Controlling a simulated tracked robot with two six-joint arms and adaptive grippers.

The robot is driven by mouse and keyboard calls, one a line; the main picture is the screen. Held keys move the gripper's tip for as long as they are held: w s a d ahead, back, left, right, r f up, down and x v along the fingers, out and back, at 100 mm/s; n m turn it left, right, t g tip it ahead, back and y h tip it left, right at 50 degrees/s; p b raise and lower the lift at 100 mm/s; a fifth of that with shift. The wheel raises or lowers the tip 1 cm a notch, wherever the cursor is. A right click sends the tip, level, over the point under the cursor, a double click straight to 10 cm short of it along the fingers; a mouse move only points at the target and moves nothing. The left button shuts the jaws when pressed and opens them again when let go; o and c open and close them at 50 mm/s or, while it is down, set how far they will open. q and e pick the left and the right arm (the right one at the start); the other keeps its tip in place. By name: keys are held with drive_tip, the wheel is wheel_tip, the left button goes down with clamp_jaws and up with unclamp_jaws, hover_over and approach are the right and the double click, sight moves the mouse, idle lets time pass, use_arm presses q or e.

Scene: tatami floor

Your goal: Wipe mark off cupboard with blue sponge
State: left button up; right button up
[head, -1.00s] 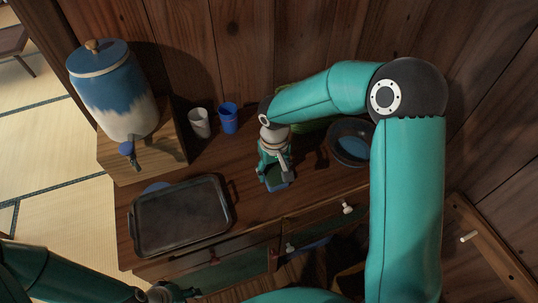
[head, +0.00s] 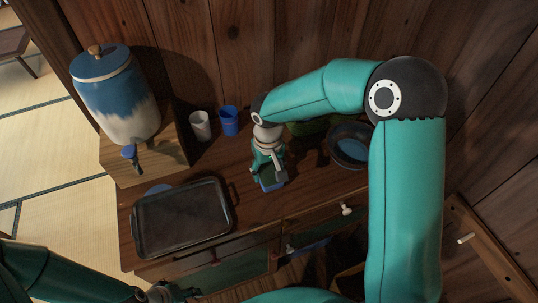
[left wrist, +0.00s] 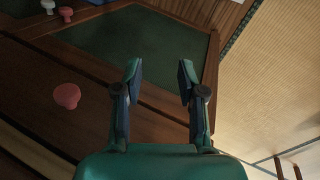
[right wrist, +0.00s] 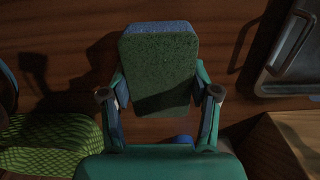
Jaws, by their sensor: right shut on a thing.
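My right gripper (head: 268,176) is shut on the blue sponge (head: 272,184) over the wooden cupboard top (head: 315,187). In the right wrist view the sponge (right wrist: 160,62) stands between the fingers, with a green face and a blue edge. I cannot tell whether it touches the wood. No mark shows clearly; the sponge and gripper hide the wood beneath them. My left gripper (left wrist: 160,80) is open and empty near the cupboard's front, by a green panel (left wrist: 135,45) and a pink knob (left wrist: 67,95). It shows at the bottom of the head view.
A dark tray (head: 184,217) lies left of the sponge. A blue and white dispenser (head: 118,98) stands on a wooden box (head: 160,155). A white cup (head: 200,126) and blue cup (head: 229,121) stand near the wall. A dark bowl (head: 349,146) and a green item (head: 310,127) sit behind right.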

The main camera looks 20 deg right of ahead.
sight(269, 169)
drive_tip(key=shift+r+p, duration=1.45)
drive_tip(key=shift+r, duration=1.15)
